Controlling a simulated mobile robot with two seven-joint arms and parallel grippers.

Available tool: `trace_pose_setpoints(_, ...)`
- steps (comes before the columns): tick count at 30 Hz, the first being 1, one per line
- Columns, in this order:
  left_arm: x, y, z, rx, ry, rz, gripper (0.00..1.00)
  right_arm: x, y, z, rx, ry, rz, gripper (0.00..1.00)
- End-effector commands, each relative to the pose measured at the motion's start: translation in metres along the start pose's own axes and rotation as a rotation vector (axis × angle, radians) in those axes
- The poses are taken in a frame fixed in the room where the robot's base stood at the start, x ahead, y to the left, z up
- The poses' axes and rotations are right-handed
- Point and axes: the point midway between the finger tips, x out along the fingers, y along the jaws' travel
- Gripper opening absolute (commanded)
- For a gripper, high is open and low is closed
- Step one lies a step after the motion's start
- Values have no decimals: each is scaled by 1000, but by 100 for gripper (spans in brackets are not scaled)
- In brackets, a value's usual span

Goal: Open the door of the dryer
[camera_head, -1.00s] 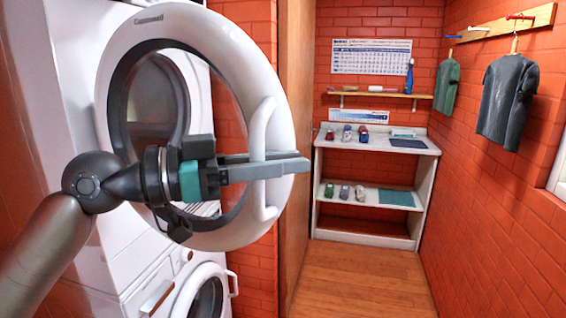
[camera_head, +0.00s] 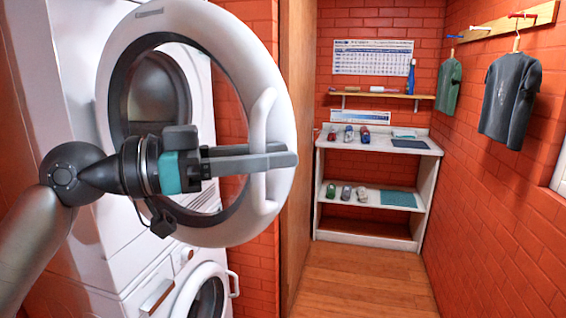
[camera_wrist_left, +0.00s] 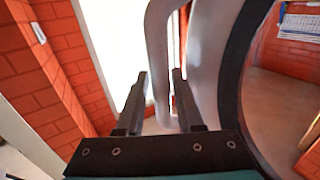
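The dryer is the upper white machine (camera_head: 75,75) at the left. Its round white door (camera_head: 185,20) stands swung out from the front, with brick wall showing through its dark-rimmed glass. The door's vertical white handle (camera_head: 262,120) is at its right side. My left gripper (camera_head: 280,155) is open around the handle, one finger in front and one behind, tips reaching past it. In the left wrist view the handle (camera_wrist_left: 158,60) stands between the parted fingers (camera_wrist_left: 158,95). My right gripper is not in view.
A second white machine (camera_head: 165,285) with a round door stands below the dryer. A wooden panel edge (camera_head: 298,120) is right of the door. A white shelf unit (camera_head: 385,240) stands at the back, and shirts (camera_head: 508,95) hang at right. The wooden floor (camera_head: 360,275) is clear.

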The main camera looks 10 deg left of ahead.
Motion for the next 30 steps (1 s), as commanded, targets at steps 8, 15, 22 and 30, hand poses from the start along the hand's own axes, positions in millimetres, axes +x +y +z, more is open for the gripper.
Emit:
trace_pose_setpoints(8, -36, 0, 4, 2, 0, -1, 36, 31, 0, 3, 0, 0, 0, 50)
trace_pose_setpoints(15, -52, 1, 2, 1, 0, 1, 36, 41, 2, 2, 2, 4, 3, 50)
trace_pose_setpoints(22, -54, 1, 0, 0, 0, 2, 36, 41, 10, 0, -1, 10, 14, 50)
trace_pose_setpoints(30, -54, 1, 0, 0, 1, 1, 36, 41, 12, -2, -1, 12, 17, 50)
